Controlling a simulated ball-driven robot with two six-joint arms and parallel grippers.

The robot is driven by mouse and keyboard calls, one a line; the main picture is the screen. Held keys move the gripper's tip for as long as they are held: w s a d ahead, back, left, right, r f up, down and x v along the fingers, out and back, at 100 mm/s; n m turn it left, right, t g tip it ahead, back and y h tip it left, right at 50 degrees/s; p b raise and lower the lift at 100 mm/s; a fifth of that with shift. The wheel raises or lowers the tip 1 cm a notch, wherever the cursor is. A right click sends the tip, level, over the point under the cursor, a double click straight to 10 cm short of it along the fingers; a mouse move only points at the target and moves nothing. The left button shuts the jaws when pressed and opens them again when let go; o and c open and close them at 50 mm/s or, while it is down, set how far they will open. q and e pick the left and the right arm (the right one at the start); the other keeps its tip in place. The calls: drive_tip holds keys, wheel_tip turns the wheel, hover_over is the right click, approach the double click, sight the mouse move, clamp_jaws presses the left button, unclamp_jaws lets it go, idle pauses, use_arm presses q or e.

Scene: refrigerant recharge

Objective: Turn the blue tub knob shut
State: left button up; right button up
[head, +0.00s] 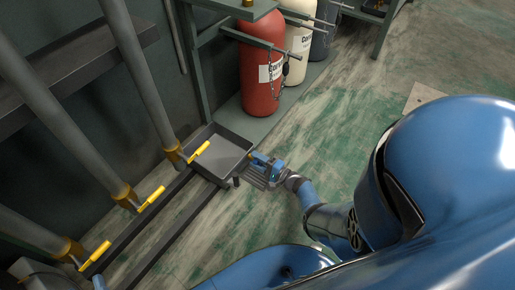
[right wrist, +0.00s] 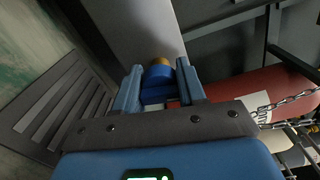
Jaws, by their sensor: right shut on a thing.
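A grey tub (head: 222,135) sits low against the wall rack in the head view. My right gripper (head: 260,164) is at the tub's right side, near its front corner. In the right wrist view the blue knob (right wrist: 157,84) is between the two blue fingers of my right gripper (right wrist: 160,90), with a brass-coloured part (right wrist: 159,61) behind it. The right gripper is shut on the knob. In the head view the gripper hides the knob, and how far it is turned cannot be told.
Several yellow-handled valves (head: 151,200) sit on thick grey pipes (head: 140,85) left of the tub. A red cylinder (head: 259,80) and a cream cylinder (head: 299,42) stand chained behind it. A slotted floor grate (right wrist: 62,112) lies nearby. The floor (head: 350,110) to the right is open.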

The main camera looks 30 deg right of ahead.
drive_tip(key=shift+n, duration=1.1)
drive_tip(key=o, duration=1)
drive_tip(key=shift+s+d, duration=0.25)
drive_tip(key=shift+s, duration=0.3)
drive_tip(key=p+v, duration=0.2)
drive_tip(key=v, duration=0.7)
drive_tip(key=shift+s, duration=0.1)
use_arm(q)
drive_tip(key=shift+s+g, duration=0.2)
drive_tip(key=shift+g, duration=0.2)
use_arm(e)
drive_tip(key=shift+s+d+f, duration=0.1)
drive_tip(key=shift+s, duration=0.1)
